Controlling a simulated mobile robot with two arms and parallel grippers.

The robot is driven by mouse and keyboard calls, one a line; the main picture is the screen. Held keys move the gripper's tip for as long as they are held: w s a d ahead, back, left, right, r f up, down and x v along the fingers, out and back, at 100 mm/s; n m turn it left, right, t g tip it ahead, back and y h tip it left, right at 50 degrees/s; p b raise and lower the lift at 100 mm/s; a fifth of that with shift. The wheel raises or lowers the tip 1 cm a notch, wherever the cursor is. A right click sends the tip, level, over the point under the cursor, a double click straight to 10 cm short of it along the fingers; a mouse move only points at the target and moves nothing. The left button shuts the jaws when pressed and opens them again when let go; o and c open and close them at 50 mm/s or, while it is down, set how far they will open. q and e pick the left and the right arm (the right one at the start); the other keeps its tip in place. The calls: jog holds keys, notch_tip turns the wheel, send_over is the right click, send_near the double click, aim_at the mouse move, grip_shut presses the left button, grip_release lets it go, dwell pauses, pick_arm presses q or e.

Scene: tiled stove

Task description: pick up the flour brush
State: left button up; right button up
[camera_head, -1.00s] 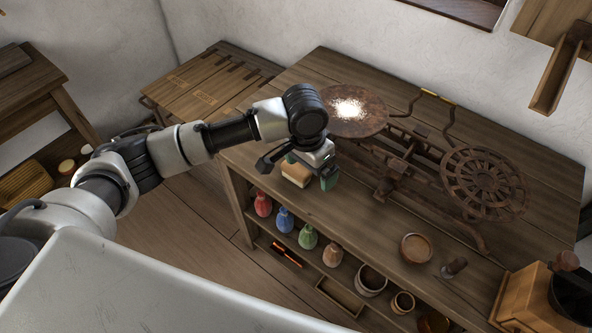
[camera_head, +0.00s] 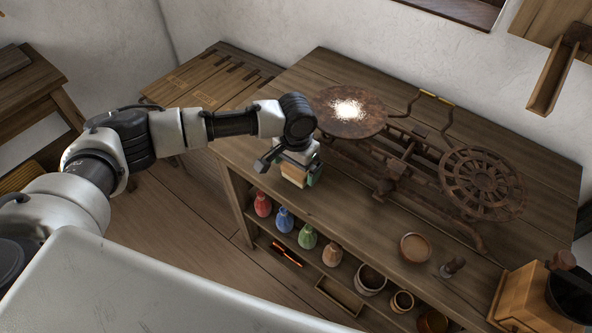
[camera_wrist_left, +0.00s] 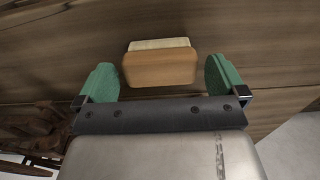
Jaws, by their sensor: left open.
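The flour brush (camera_head: 293,174) is a small block with a wooden back and pale bristles, lying on the table near its left front corner. In the left wrist view the brush (camera_wrist_left: 160,68) sits between two green fingertips, with a gap on each side. My left gripper (camera_head: 290,170) is open, pointing down over the brush, and hides part of it in the head view. In the left wrist view the open gripper (camera_wrist_left: 162,82) does not touch the brush. My right gripper is in neither view.
A rusty scale with a round plate (camera_head: 349,111) of white flour stands just behind, and its slotted wheel (camera_head: 483,184) is at the right. A small bowl (camera_head: 416,248) and a wooden grinder (camera_head: 527,299) are at the front right. Several coloured bottles (camera_head: 284,219) stand on the shelf below.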

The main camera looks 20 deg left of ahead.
pick_arm(q)
notch_tip(320, 180, down, 2)
jog(key=c, duration=0.8)
jog(key=shift+r, duration=0.15)
jog(key=r, duration=0.4)
jog(key=shift+d, duration=0.3)
jog(key=d+r+b, duration=0.1)
jog(key=d+r, duration=0.5)
jog(key=d, duration=0.5)
jog(key=shift+w+r+b, duration=0.2)
jog(key=shift+r+b, duration=0.2)
